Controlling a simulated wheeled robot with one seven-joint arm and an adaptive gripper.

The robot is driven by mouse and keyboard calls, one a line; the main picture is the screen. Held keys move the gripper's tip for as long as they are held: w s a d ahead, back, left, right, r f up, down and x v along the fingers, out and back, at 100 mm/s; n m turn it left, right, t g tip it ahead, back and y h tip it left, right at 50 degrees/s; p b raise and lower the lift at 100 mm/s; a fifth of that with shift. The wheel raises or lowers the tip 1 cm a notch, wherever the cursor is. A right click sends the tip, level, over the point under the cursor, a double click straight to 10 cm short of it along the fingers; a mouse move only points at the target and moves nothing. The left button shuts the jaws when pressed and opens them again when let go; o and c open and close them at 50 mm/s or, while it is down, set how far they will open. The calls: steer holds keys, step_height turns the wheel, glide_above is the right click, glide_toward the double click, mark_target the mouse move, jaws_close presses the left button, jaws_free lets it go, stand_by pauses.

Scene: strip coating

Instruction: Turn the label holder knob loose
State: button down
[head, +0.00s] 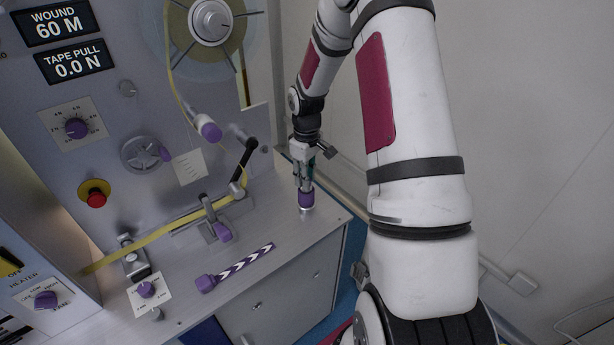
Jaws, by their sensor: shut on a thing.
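My gripper (305,186) points down over the right end of the bench top. It is shut on a purple knob (306,200) with a pale metal base, which appears upright at the bench surface. The fingers cover the upper part of this knob. No label holder is clearly readable beside it, so I cannot tell from its look alone whether it is the label holder's knob. A white card with faint print (188,167) is on the upright panel to the left.
A purple-handled striped bar (237,268) lies on the bench, left of my gripper. A purple-tipped clamp (219,230) and yellow tape (170,227) are behind it. A black crank lever (243,165) stands out from the panel. The bench's right edge (338,226) is close to my gripper.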

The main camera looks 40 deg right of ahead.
stand_by(0.3)
steer(key=c, duration=1.4)
jaws_free()
steer(key=shift+o, duration=0.2)
step_height(320, 180, up, 12)
steer(key=s+a+r+t+h, duration=0.1)
steer(key=s+a+r, duration=0.3)
steer(key=a+r, duration=0.45)
steer(key=s+a+r+m+t, duration=0.1)
steer(key=s+a+r, duration=0.2)
steer(key=s, duration=0.4)
steer(key=s+a+r+m+t, duration=0.1)
steer(key=s+a+r, duration=0.2)
steer(key=s, duration=0.3)
steer(key=s+a+r+m+t+y, duration=0.1)
steer(key=s+a+r+t, duration=0.1)
steer(key=s+a+r, duration=0.2)
steer(key=s+a, duration=0.1)
steer(key=s, duration=0.2)
steer(key=shift+s+a+m, duration=0.25)
steer(key=shift+s+m, duration=0.05)
steer(key=shift+s, duration=0.05)
